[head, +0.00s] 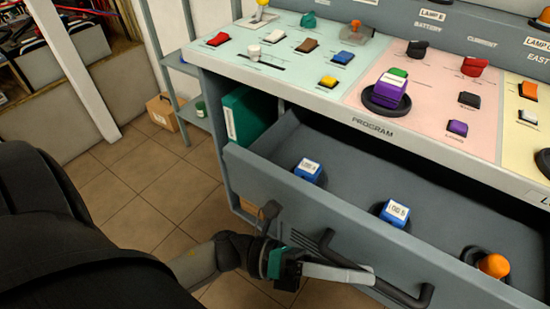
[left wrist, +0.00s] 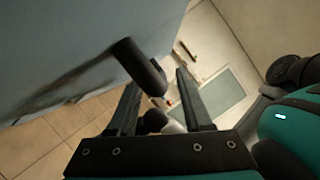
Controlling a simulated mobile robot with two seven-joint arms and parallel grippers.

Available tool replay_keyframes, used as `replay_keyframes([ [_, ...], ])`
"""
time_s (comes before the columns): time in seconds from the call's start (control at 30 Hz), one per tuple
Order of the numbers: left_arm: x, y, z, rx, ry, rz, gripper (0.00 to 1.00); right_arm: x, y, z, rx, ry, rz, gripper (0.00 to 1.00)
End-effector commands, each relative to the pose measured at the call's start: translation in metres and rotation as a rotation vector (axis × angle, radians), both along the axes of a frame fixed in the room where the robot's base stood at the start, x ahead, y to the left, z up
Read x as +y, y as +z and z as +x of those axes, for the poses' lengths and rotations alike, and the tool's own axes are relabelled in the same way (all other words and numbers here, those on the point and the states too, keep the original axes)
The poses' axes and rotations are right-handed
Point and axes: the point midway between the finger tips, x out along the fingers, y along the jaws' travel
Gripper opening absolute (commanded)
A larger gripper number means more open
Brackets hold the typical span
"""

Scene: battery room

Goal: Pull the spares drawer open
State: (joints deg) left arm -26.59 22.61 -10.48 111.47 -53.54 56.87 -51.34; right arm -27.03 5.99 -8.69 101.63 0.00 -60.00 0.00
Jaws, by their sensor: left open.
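The spares drawer (head: 290,195) is a grey drawer under the control desk, and in the head view it stands well open. Its dark bar handle (head: 400,294) is on the front face. My left gripper (head: 368,273) is at the handle, with its fingers across the bar in the head view. In the left wrist view the handle (left wrist: 138,66) reaches down between the open fingers of the left gripper (left wrist: 157,82). I cannot tell whether they touch it. My right gripper is not in view.
The drawer holds two blue blocks (head: 309,171) (head: 395,213) and an orange knob (head: 494,265). Above is the desk top (head: 250,80) with coloured switches. A green binder (head: 245,115) stands left of the drawer. A cardboard box (head: 161,112) sits by a shelf. Tiled floor (head: 140,180) is clear at left.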

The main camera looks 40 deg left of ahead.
Motion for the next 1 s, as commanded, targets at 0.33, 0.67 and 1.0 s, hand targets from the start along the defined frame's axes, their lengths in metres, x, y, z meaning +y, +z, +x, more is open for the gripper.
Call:
replay_keyframes([
  [0.33,0.075,-0.018,-0.027,0.005,0.001,0.005,0.50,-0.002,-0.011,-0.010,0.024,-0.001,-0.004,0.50],
  [0.67,0.122,-0.028,-0.044,0.003,-0.001,0.003,0.50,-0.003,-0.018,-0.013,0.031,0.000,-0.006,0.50],
  [1.0,0.128,-0.029,-0.046,0.000,0.000,0.000,0.50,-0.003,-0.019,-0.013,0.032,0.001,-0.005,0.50],
])
